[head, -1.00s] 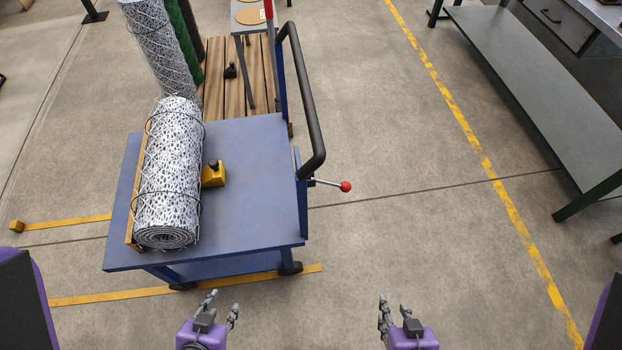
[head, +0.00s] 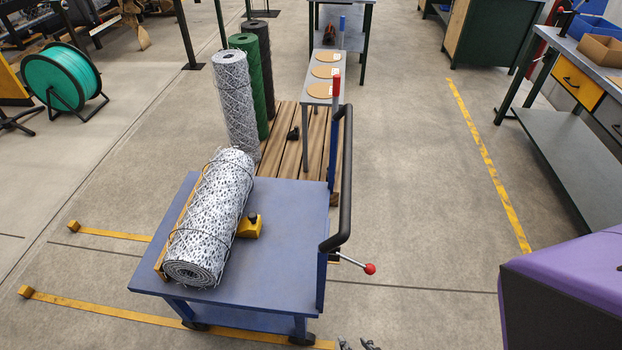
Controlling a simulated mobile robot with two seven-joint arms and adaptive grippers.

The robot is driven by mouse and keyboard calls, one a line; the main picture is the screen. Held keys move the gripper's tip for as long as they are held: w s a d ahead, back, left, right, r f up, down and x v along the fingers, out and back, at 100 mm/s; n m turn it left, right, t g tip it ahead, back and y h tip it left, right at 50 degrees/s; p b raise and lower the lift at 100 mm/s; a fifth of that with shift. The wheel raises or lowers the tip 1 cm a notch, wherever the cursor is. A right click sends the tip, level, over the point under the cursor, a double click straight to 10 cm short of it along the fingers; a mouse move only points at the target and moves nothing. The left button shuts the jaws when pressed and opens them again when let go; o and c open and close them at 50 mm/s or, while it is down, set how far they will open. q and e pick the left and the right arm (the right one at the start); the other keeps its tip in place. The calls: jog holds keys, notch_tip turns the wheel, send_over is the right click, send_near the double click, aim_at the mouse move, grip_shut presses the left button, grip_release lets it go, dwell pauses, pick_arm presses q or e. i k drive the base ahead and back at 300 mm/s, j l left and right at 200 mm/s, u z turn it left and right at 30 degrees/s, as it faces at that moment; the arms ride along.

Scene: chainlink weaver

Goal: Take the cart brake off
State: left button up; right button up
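The blue cart (head: 290,225) stands in the middle of the head view. Its brake lever, a thin metal rod with a red ball knob (head: 370,268), sticks out to the right from below the black push handle (head: 346,185). The rod slopes slightly down toward the knob. Only the fingertips of my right gripper (head: 359,344) show at the bottom edge, spread apart with nothing seen between them. They are apart from the knob, below it in the picture. My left gripper is out of view.
A wire mesh roll (head: 212,215) lies on the cart beside a yellow block (head: 250,227). Upright rolls stand on a wooden pallet (head: 295,150) behind. Yellow floor strips (head: 110,312) run left of the cart.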

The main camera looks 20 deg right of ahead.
aim_at(369, 270)
jog(key=k+l+u, duration=0.25)
jog(key=l+u, duration=0.2)
jog(key=l, duration=0.2)
jog(key=k+l+u, duration=0.6)
jog(key=k+l, duration=0.35)
jog(key=l, duration=0.15)
jog(key=k+l, duration=1.25)
jog(key=k, duration=0.15)
jog(key=i+l+u, duration=0.05)
